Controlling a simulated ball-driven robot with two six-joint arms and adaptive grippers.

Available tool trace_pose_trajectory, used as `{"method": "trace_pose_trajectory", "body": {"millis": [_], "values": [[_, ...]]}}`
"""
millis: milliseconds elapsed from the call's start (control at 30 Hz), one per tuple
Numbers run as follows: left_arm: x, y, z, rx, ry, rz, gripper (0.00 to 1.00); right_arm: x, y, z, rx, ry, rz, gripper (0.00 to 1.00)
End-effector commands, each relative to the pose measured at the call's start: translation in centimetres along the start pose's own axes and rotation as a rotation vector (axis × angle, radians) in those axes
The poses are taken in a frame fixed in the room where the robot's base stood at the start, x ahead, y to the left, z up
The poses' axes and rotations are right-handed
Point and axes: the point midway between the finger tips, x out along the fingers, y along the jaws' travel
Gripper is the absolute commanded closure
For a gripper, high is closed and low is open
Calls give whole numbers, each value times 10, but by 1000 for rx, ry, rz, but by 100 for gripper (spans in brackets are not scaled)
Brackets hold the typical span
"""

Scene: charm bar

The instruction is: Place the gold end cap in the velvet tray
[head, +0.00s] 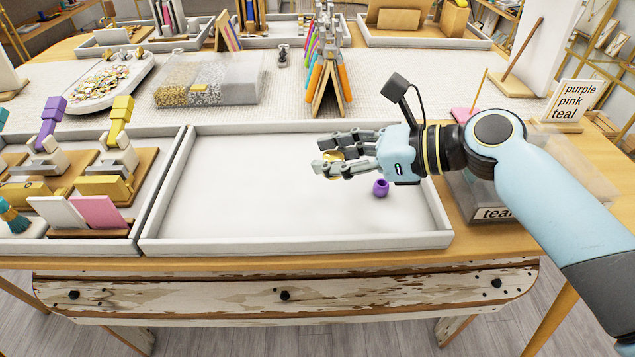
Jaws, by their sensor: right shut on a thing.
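My right gripper (324,154) reaches in from the right. It is shut on a small gold piece, the gold end cap (333,156), which shows between its fingertips. The fingers hide part of the cap. The gripper hangs over the right half of a wide, shallow tray (240,243) with a pale rim and a smooth white floor, which looks like the velvet tray. A small purple bead (380,188) lies on the tray's floor, just below the gripper in the picture. The left gripper is not in view.
Left of the tray stand tools with purple (50,120) and yellow (121,115) handles. A clear box (210,82) of beads and a rack (327,85) of coloured tools stand behind. A "teal" bin (490,212) sits right. The tray's left half is clear.

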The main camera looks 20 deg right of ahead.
Motion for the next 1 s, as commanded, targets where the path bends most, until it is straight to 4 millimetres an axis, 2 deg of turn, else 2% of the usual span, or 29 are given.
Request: {"method": "trace_pose_trajectory", "body": {"millis": [100, 200, 433, 867, 900, 1000], "values": [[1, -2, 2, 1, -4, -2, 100, 14, 9, -3, 2, -2, 0, 100], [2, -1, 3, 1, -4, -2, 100, 18, 12, -7, -1, 1, 0, 100], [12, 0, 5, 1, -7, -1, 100, 31, 13, -39, 1, 2, 1, 100], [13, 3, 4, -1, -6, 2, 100, 34, 13, -45, 0, 1, 0, 100], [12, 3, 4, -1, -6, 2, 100, 33, 13, -44, 0, 1, 0, 72], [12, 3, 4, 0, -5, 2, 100, 33, 13, -44, -1, 1, 0, 58]]}}
